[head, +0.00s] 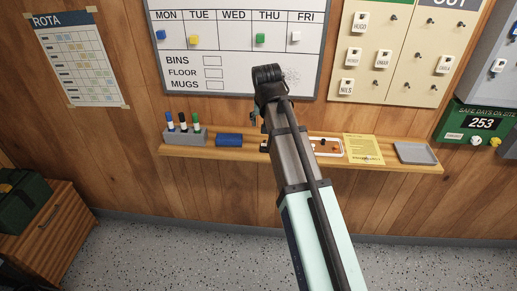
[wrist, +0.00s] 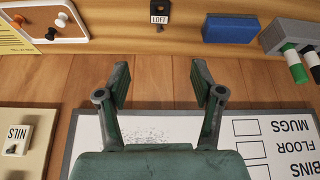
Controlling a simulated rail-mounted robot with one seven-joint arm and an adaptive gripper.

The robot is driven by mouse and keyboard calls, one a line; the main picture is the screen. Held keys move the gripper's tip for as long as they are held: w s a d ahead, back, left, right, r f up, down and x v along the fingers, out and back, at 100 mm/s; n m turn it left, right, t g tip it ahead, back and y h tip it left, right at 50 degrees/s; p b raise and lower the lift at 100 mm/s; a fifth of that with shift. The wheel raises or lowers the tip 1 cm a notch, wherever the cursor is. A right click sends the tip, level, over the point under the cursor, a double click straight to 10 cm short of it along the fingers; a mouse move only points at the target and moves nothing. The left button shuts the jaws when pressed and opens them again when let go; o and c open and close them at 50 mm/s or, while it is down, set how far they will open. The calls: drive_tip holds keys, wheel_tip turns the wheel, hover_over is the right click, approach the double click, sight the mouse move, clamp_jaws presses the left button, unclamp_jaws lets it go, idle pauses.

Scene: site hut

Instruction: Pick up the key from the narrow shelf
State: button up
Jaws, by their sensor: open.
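The narrow wooden shelf (head: 230,152) runs along the wall below the whiteboard. In the wrist view, which is upside down, a key with a dark head and a white tag reading LOFT (wrist: 160,13) is on the shelf (wrist: 185,40), cut by the frame's top edge. In the head view my arm covers most of that spot. My gripper (wrist: 160,80) is open and empty, its two fingers spread in front of the wall, apart from the key. The key lies beyond the fingertips, roughly in line with the gap between them.
On the shelf are a blue eraser (head: 229,140), a holder with markers (head: 184,136), a small pinboard tray (head: 326,147), a yellow paper (head: 362,149) and a grey tray (head: 415,153). The whiteboard (head: 232,76) and key board (head: 407,60) hang above.

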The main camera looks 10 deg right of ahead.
wheel_tip(320, 180, up, 2)
drive_tip(key=m+p, duration=0.1)
drive_tip(key=p, duration=0.2)
approach(265, 146)
drive_tip(key=shift+w+f+g, duration=0.4)
drive_tip(key=shift+w+f, duration=0.55)
drive_tip(key=shift+w, duration=0.05)
drive_tip(key=shift+p+x, duration=1.15)
drive_tip(key=shift+x, duration=1.6)
drive_tip(key=shift+s, duration=0.15)
drive_tip(key=c, duration=1)
